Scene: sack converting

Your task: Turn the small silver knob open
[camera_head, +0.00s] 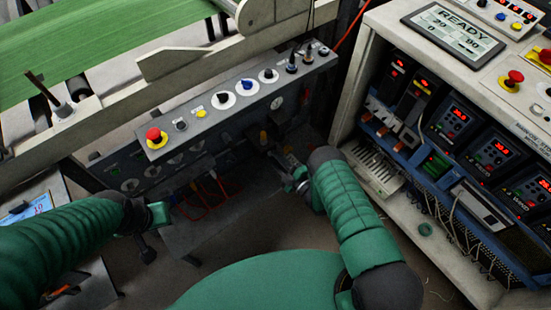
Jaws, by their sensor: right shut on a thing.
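A grey control box (222,104) with a row of knobs and buttons on top runs across the middle. Its shadowed lower front holds more fittings. My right gripper (272,152) reaches down to the right part of that front, near a small yellow-orange fitting. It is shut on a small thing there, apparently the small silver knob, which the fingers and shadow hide. I cannot make out which way the knob is turned. My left gripper (150,236) hangs low at the left, apart from the box, with its fingers dark and unclear.
A red emergency button (154,135) stands at the box's left end. Red cables (204,200) hang below it. An open electrical cabinet (460,130) with a READY display (452,30) stands close on the right. A green belt (90,40) lies behind.

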